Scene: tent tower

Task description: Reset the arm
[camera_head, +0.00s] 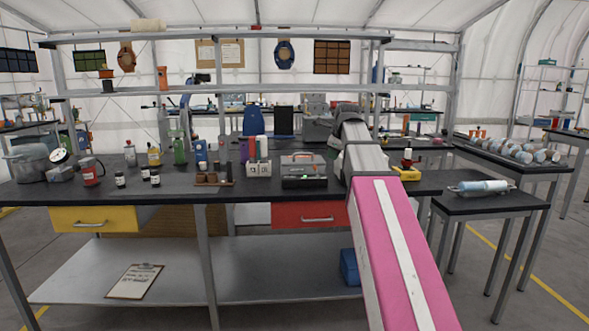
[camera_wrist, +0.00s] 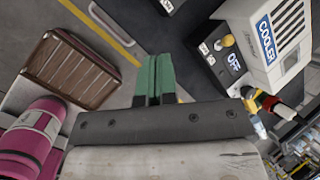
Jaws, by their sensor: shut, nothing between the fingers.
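My arm (camera_head: 395,240) reaches forward in the head view, pink with a white stripe. Its grey forearm (camera_head: 360,160) extends over the right part of the black workbench (camera_head: 250,188). The gripper end is hidden or cannot be made out in the head view. In the wrist view my gripper (camera_wrist: 153,78) shows two green fingers pressed together, with nothing between them. Behind the fingers lie grey floor and a yellow floor line (camera_wrist: 100,35).
The bench holds a grey toolbox (camera_head: 303,170), a red mug (camera_head: 91,172) and several bottles. A side table (camera_head: 490,206) stands at right. In the wrist view, a white cooler unit (camera_wrist: 268,40) is to the right and a brown ribbed case (camera_wrist: 70,72) to the left.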

